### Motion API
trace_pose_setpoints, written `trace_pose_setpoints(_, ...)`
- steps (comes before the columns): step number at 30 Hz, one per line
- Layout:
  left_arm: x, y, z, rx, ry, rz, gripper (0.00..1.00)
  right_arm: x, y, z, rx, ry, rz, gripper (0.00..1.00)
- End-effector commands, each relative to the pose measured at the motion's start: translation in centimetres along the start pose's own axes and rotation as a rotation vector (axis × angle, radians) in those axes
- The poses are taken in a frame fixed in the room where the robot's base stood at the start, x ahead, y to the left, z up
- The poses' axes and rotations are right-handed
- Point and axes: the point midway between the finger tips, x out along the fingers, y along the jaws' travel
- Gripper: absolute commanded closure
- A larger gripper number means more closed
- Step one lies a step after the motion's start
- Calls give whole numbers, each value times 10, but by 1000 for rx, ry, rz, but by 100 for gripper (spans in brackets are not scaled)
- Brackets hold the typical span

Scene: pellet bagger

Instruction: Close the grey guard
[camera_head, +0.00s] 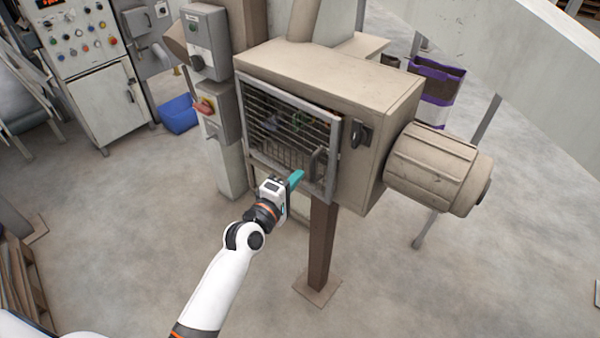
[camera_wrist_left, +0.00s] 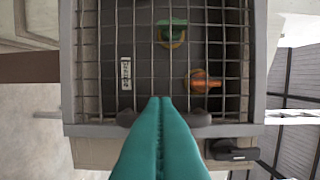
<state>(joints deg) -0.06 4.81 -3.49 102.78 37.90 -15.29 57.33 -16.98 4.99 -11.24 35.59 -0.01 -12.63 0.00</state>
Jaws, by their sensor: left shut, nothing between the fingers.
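The grey guard (camera_head: 290,93) is a wire-mesh door in a grey frame on the front of the beige machine box. In the head view it lies close to the box front; I cannot tell whether a small gap is left. Its dark handle (camera_head: 318,163) is near its right edge. The left wrist view also shows the guard (camera_wrist_left: 90,131), turned sideways, with the handle (camera_wrist_left: 200,119) partly hidden behind my fingertips. My left gripper (camera_head: 297,177) has its teal fingers shut and empty, in front of the handle; contact is unclear. The fingertips (camera_wrist_left: 160,102) point at the guard. My right gripper is not in view.
A black latch (camera_head: 360,134) sits on the box (camera_head: 340,68) right of the guard. A motor (camera_head: 435,165) sticks out at the right. Grey switch boxes (camera_head: 208,45) stand left of the guard. A brown post (camera_head: 322,245) stands below. The floor in front is mostly clear.

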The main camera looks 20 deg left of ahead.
Motion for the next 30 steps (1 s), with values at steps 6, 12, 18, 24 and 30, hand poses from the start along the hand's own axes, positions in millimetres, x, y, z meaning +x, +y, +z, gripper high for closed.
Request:
trace_pose_setpoints(6,9,0,-9,0,1,0,100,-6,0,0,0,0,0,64)
trace_pose_setpoints(12,9,0,-10,0,1,0,100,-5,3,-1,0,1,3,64)
trace_pose_setpoints(18,14,0,-12,-2,0,-1,100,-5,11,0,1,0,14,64)
trace_pose_setpoints(24,39,-1,-22,-2,0,-1,100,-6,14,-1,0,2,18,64)
trace_pose_setpoints(30,40,-1,-23,0,2,-2,100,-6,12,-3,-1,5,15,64)
